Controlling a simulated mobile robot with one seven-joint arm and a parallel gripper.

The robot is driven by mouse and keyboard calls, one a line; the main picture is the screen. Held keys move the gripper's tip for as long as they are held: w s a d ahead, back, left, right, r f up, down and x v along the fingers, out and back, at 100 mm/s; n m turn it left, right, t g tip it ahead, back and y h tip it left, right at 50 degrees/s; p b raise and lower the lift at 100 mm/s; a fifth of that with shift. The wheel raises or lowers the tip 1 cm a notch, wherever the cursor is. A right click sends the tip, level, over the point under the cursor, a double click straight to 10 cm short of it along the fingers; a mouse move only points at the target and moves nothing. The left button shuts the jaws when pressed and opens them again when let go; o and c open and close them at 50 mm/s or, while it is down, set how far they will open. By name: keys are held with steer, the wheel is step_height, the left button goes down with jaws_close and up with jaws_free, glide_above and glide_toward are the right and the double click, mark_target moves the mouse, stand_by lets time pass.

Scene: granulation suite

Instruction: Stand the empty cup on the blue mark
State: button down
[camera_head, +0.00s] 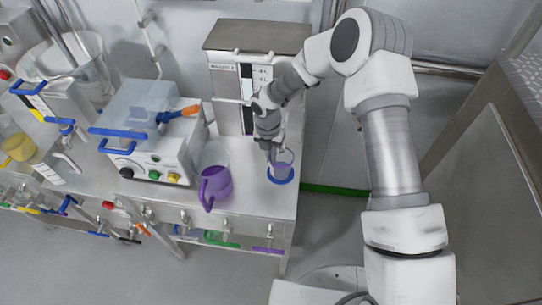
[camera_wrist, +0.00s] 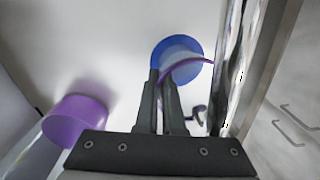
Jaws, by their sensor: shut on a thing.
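The cup (camera_head: 284,160) is clear with a faint purple tint and looks empty and upright. In the wrist view its curved purple rim (camera_wrist: 190,62) shows beside the fingertips. My gripper (camera_head: 271,152) is shut on the cup's side wall; its two fingers also show in the wrist view (camera_wrist: 164,92). The blue mark (camera_head: 280,180) is a round patch near the bench's right front corner. The cup is over this mark, with blue showing around its base. The mark also shows in the wrist view (camera_wrist: 160,50). I cannot tell whether the base touches it.
A purple jug (camera_head: 214,186) stands left of the cup, close by. A white machine with a blue handle (camera_head: 120,132) is further left. A tall steel unit with a level scale (camera_head: 228,85) stands behind. The bench's right edge is close to the mark.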

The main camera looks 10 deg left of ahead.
steer(key=shift+f, duration=0.15)
steer(key=c, duration=1.3)
jaws_free()
